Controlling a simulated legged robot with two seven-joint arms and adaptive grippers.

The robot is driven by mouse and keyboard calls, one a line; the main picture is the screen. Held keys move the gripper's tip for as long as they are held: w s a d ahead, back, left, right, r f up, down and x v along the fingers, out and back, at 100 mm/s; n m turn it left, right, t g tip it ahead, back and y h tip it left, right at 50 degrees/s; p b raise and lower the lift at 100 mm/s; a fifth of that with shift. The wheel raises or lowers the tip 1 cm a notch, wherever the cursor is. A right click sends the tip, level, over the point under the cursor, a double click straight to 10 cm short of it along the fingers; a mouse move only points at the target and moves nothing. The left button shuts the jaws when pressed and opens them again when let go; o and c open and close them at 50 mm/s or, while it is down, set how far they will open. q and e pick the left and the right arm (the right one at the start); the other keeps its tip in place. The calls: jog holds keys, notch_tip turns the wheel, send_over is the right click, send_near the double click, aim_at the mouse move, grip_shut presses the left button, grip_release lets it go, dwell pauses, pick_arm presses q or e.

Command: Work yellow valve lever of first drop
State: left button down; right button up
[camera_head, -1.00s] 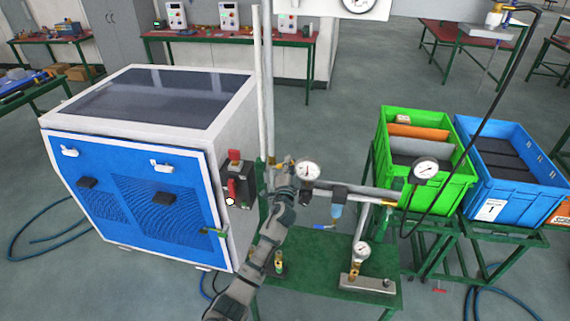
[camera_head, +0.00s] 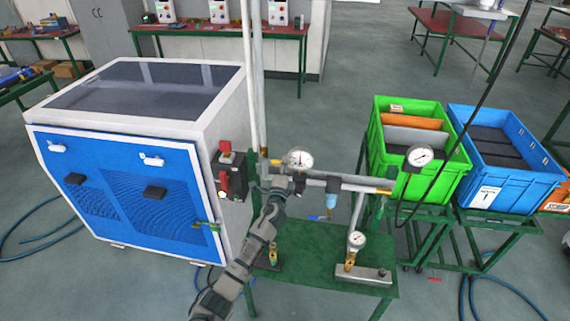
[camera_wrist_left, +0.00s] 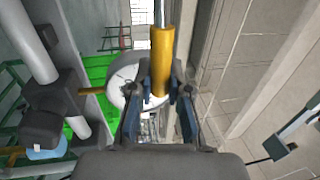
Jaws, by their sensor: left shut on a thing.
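The yellow valve lever (camera_wrist_left: 162,60) stands upright in the middle of the left wrist view, with its lower end between my fingers. My left gripper (camera_wrist_left: 160,92) is shut on it. In the head view my left gripper (camera_head: 277,182) is at the left end of the horizontal pipe (camera_head: 345,184), just below and left of a round gauge (camera_head: 299,159). Only a small yellow tip (camera_head: 276,162) shows there; my gripper hides most of the lever and the valve. My right gripper is not in view.
A blue and white generator cabinet (camera_head: 125,188) stands close to the left of my arm. Two vertical pipes (camera_head: 257,80) rise behind the gripper. A green bench (camera_head: 320,257) with gauges lies below. Green (camera_head: 433,185) and blue (camera_head: 520,190) crates stand right.

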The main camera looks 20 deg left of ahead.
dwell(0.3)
pick_arm(q)
jog(key=c, duration=1.3)
grip_release()
jog(key=shift+f, duration=0.1)
jog(key=shift+o, duration=1)
jog(key=shift+w+f, duration=0.15)
jog(key=shift+w, duration=0.15)
jog(key=shift+s+d, duration=0.1)
jog(key=shift+s, duration=0.3)
jog(key=v, duration=1.1)
jog(key=shift+f, duration=0.25)
jog(key=shift+s, duration=0.1)
